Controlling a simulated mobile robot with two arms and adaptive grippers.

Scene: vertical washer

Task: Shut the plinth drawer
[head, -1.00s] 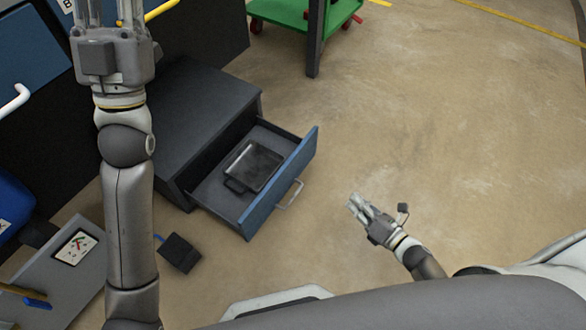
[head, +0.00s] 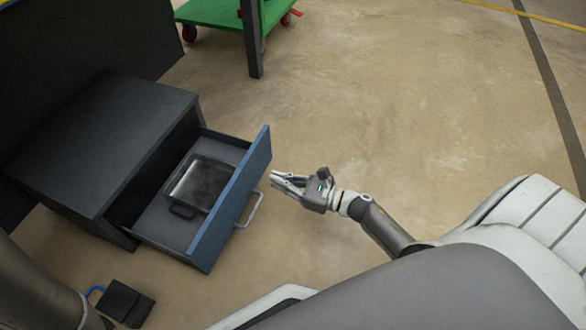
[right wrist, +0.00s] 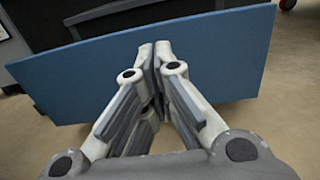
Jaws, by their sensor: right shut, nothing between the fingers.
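The plinth drawer (head: 233,200) stands pulled out of a dark low cabinet (head: 100,140). It has a blue front with a grey bar handle (head: 250,210), and a dark tray with a handle (head: 203,183) lies inside it. My right gripper (head: 274,179) is shut and empty, a little to the right of the drawer front near the handle. In the right wrist view the shut fingers (right wrist: 153,50) point at the blue drawer front (right wrist: 225,60); whether they touch it I cannot tell. My left gripper is out of view.
A black pedal-like box (head: 125,302) lies on the floor in front of the cabinet. A green cart (head: 215,14) with red wheels and a dark post (head: 252,40) stand behind. The floor to the right is clear.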

